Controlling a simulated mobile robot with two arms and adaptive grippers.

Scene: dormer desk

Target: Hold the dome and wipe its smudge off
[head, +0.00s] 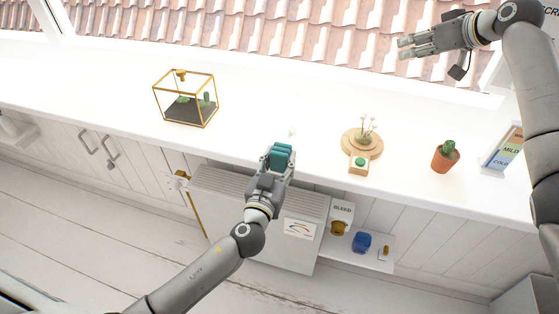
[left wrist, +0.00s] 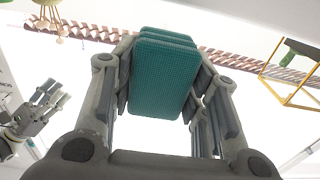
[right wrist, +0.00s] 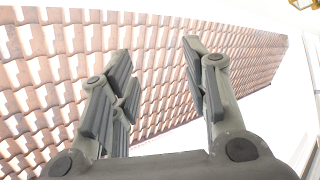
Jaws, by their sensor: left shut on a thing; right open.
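A round wooden base (head: 374,148) with small pale flowers stands on the white counter, right of centre. The clear dome's glass outline and any smudge on it are too faint to make out. My left gripper (head: 278,163) is shut on a teal folded cloth or pad (head: 282,154), left of the wooden base and apart from it. The teal pad also fills the jaws in the left wrist view (left wrist: 165,75). My right gripper (head: 403,47) is open and empty at the upper right, with roof tiles behind it. It also shows open in the right wrist view (right wrist: 160,70).
A small wooden block with a green top (head: 359,163) sits in front of the base. A potted cactus (head: 445,156) and a coloured card (head: 503,148) stand further right. A gold-framed terrarium (head: 187,112) stands left. A radiator (head: 240,195) and low shelf (head: 345,249) lie below the counter.

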